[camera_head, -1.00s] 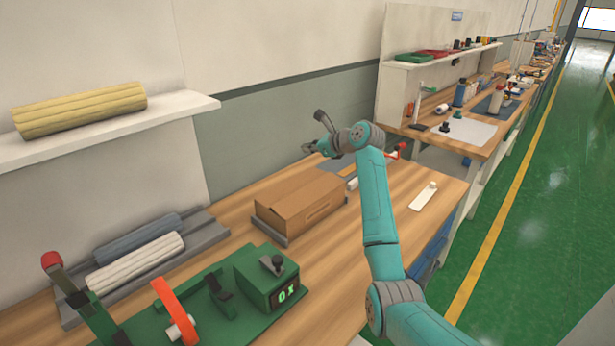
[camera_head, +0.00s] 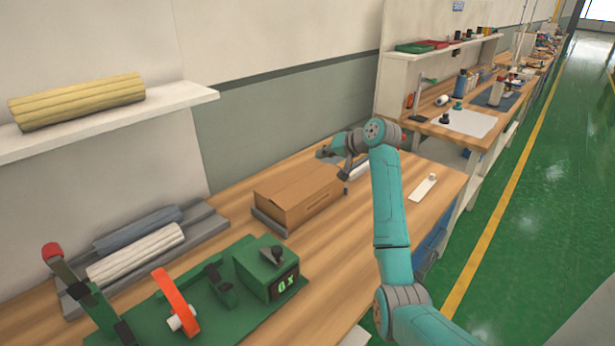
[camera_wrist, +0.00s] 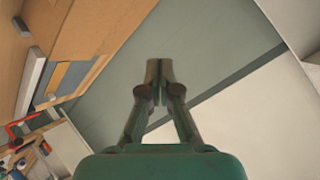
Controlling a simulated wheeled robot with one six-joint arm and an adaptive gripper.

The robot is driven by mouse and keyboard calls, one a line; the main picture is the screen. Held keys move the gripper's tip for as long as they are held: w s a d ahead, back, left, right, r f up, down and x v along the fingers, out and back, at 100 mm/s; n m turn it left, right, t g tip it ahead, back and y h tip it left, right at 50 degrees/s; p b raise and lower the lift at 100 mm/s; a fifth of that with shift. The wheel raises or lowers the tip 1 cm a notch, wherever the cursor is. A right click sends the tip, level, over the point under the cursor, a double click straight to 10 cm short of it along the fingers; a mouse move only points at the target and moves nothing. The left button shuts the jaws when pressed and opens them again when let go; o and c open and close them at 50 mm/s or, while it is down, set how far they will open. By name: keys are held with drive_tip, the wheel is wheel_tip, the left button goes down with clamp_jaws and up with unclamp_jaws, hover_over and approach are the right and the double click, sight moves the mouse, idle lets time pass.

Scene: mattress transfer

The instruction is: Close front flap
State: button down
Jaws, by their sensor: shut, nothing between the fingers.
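The brown cardboard box (camera_head: 312,208) sits on the wooden workbench in the head view, in a grey holder. Its top looks mostly flat and covered; I cannot tell the front flap apart from the other flaps. Part of the box (camera_wrist: 98,22) also shows at the upper left of the wrist view.
A green fixture (camera_head: 265,272) with a small display stands at the front. A grey rack (camera_head: 205,226) holds rolls at the left. A yellow roll (camera_head: 78,101) lies on the wall shelf (camera_head: 190,100).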

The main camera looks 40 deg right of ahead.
drive_tip(key=s+n, duration=0.1)
drive_tip(key=n, duration=0.8)
hover_over(308, 183)
drive_tip(key=shift+g, duration=0.3)
drive_tip(key=f, duration=0.6)
drive_tip(key=shift+s+f, duration=0.3)
drive_tip(key=shift+s, duration=0.05)
drive_tip(key=f, duration=0.1)
drive_tip(key=w+f, duration=0.1)
drive_tip(key=f, duration=0.1)
drive_tip(key=shift+f, duration=0.65)
drive_tip(key=shift+w, duration=0.1)
